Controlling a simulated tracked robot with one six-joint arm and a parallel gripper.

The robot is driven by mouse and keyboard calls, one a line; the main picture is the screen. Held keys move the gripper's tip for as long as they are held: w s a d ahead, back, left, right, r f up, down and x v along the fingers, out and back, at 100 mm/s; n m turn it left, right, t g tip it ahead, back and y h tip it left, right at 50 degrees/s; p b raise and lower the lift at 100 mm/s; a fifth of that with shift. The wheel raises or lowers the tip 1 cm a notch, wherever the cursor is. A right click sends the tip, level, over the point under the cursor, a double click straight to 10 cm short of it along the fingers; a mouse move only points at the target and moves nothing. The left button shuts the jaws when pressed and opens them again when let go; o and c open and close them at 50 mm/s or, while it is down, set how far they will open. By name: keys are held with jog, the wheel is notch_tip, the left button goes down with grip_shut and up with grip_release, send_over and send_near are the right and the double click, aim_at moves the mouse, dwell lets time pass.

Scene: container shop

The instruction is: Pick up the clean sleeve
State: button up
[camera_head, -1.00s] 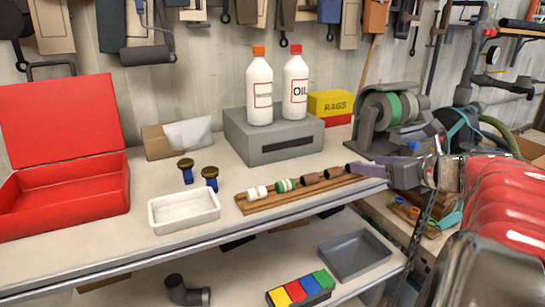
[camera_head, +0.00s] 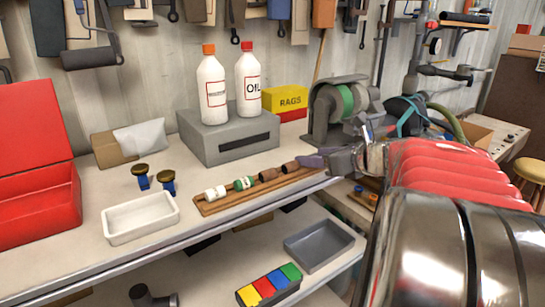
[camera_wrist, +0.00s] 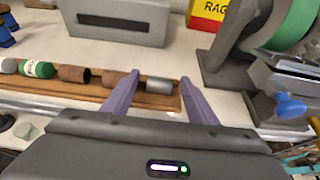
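In the wrist view, a plain grey metal sleeve (camera_wrist: 159,86) lies at the right end of a wooden rack (camera_wrist: 100,93). This looks like the clean sleeve. My gripper (camera_wrist: 162,80) is open, with one purple finger to each side of the sleeve; whether they touch it I cannot tell. Two rusty brown sleeves (camera_wrist: 74,73) lie left of it, then a green-and-white piece (camera_wrist: 38,69) and a white piece (camera_wrist: 9,66). In the head view, my gripper (camera_head: 318,160) is over the right end of the rack (camera_head: 215,207) and hides the grey sleeve.
A white tray (camera_head: 140,220) and two blue-and-brass parts (camera_head: 141,176) stand left. A grey box (camera_head: 205,150) with two bottles is behind the rack. A bench grinder (camera_head: 322,110) stands close behind my gripper. A lower shelf holds a grey tray (camera_head: 320,248).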

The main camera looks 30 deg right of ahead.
jog(key=c, duration=1.1)
jog(key=shift+r, duration=0.1)
jog(key=shift+c, duration=0.2)
notch_tip(320, 180, up, 10)
dwell(0.4)
